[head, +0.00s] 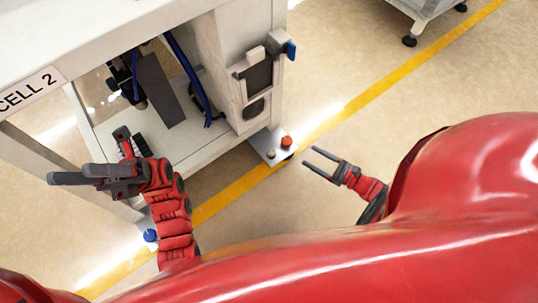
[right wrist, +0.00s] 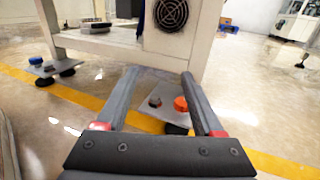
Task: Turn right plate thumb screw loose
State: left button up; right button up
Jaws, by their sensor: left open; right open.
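The right foot plate (head: 263,138) is a grey metal plate at the machine's lower corner. A red-orange thumb screw (head: 286,142) stands on it, beside a smaller dark bolt head (head: 271,154). My right gripper (head: 309,158) is open and empty, right of the thumb screw and apart from it, its fingers pointing toward the plate. In the right wrist view the orange thumb screw (right wrist: 181,104) shows between the fingers, nearer the right finger, and the plate (right wrist: 150,88) lies beyond. My left gripper (head: 68,175) is open and empty, in front of the machine's open bay.
The machine frame (head: 215,60) labelled CELL 2 rises behind the plate. A left plate with a blue knob (head: 150,236) sits at its other foot. A yellow floor line (head: 370,95) passes the plate. Floor to the right is clear; another machine (head: 425,8) stands far off.

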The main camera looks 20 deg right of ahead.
notch_tip(320, 180, down, 15)
jog(key=b, duration=1.3)
jog(key=b+x, duration=0.1)
jog(key=x, duration=1.5)
jog(key=shift+r, duration=0.15)
pick_arm(q)
jog(key=s+a+f+m+t, duration=0.1)
jog(key=s+a+f+t, duration=0.4)
jog(key=s+t, duration=0.3)
jog(key=s+a+f+m+t+y, duration=0.1)
jog(key=s+a+f+t, duration=0.4)
jog(key=s+t, duration=0.3)
jog(key=shift+a+f+t, duration=0.3)
jog(key=shift+a+f, duration=0.1)
jog(key=shift+f, duration=0.1)
pick_arm(e)
jog(key=shift+w+a, duration=0.45)
jog(key=shift+w, duration=0.15)
grip_shut()
